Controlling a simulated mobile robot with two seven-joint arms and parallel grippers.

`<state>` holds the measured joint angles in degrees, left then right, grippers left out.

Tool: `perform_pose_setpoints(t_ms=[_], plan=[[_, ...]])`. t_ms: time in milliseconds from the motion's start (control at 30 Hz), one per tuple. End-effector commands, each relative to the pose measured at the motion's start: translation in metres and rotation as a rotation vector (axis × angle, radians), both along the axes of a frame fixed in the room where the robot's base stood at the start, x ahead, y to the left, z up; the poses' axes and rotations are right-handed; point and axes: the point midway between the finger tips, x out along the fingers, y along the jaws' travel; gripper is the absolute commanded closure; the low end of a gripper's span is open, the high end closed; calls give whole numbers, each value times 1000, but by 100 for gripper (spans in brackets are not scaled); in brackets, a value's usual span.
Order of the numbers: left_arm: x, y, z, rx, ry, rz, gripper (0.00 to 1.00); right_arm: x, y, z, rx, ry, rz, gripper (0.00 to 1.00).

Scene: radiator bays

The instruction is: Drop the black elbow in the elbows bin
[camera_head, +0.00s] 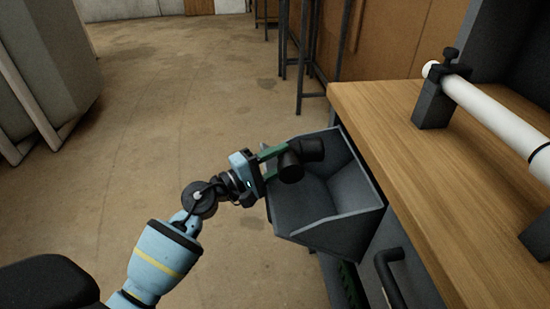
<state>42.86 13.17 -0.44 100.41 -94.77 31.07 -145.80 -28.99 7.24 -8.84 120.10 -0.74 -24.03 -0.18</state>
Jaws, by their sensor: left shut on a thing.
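My left gripper (276,161) comes in from the lower left and is shut on the black elbow (308,149). The elbow is a dark bent pipe piece, held over the far left part of an open grey bin (345,226). The bin hangs at the left side of the wooden workbench, and the part of its floor that shows looks empty. The elbow and gripper cover part of the bin's far left rim. I cannot tell any label on the bin. My right gripper is not in view.
The wooden workbench (385,110) fills the right side, with a white pipe (498,115) in a dark clamp (437,103) on top. A dark handle (390,279) sticks out below the bin. Grey cabinets (45,60) stand far left. The floor (150,120) between is clear.

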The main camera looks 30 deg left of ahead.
Motion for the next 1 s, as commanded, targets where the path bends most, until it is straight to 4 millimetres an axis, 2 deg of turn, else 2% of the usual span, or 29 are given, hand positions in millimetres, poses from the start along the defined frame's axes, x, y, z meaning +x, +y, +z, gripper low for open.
perform_pose_setpoints(t_ms=[300, 333, 500, 833, 1000], plan=[[1, -1, 0, -1, -1, 0, 84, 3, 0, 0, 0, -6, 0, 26], [1, -1, 0, -1, -1, 0, 57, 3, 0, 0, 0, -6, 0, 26], [1, -1, 0, -1, -1, 0, 35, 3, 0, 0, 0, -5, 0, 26], [-2, 1, -2, 1, 1, 1, 34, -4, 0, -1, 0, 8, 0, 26], [-19, 12, -6, 2, 2, 2, 34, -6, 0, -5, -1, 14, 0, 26]])
